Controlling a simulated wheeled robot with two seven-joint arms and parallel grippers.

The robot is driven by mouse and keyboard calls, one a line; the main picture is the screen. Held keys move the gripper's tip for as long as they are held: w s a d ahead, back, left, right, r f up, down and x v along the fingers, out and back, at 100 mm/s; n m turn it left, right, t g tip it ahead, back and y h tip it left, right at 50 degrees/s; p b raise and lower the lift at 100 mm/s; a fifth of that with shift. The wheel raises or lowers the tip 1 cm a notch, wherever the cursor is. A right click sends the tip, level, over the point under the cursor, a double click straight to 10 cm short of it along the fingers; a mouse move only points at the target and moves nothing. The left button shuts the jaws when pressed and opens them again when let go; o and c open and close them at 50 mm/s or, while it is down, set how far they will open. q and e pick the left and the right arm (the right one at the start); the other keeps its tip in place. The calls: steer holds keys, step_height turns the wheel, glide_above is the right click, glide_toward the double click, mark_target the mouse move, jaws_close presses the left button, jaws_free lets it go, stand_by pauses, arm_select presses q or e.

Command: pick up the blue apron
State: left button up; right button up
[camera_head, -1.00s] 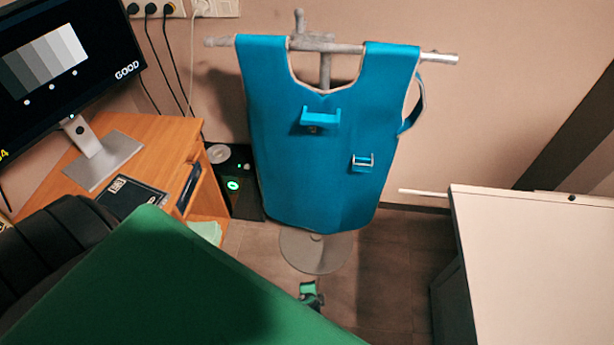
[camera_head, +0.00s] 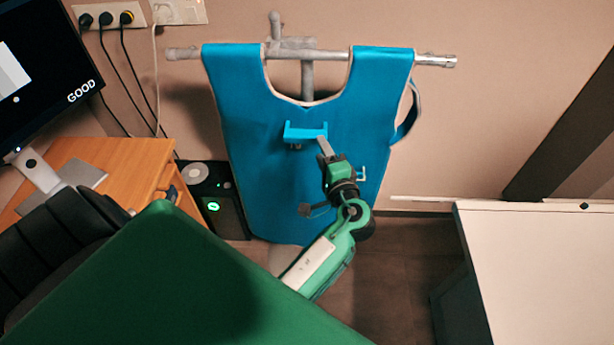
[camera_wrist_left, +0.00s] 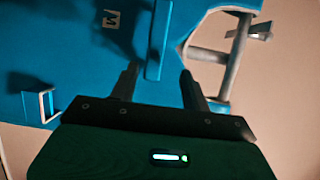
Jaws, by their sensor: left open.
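The blue apron (camera_head: 255,165) hangs upright on a grey stand (camera_head: 435,60) against the wall. A blue bar-shaped handle (camera_head: 305,132) sticks out from its chest, and it also shows in the left wrist view (camera_wrist_left: 158,40). My left gripper (camera_head: 323,146) is in front of the apron, at the right end of this handle. In the left wrist view my left gripper (camera_wrist_left: 160,75) is open, with the handle's near end between or just beyond the fingertips. I cannot tell if they touch. A smaller bracket (camera_wrist_left: 42,105) sits lower on the apron. My right gripper is not in view.
A wooden desk (camera_head: 120,155) with a monitor (camera_head: 55,75) stands at the left. A black box (camera_head: 215,205) with a green light is beside it. A white-topped table (camera_head: 540,260) stands at the right. Floor shows between the apron and that table.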

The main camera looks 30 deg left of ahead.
mark_target(313, 142)
arm_select(q)
steer(key=x, duration=0.2)
steer(key=p+x, duration=0.1)
steer(key=x, duration=0.1)
steer(key=p+x, duration=0.1)
steer(key=x, duration=0.2)
steer(key=shift+s+a+f, duration=0.15)
steer(key=shift+f, duration=0.2)
steer(key=shift+w+a+f, duration=0.1)
steer(key=shift+w+a, duration=0.25)
steer(key=shift+a, duration=0.05)
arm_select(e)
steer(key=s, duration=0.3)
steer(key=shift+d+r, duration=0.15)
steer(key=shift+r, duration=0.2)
arm_select(q)
jaws_close()
steer(key=shift+f, duration=0.1)
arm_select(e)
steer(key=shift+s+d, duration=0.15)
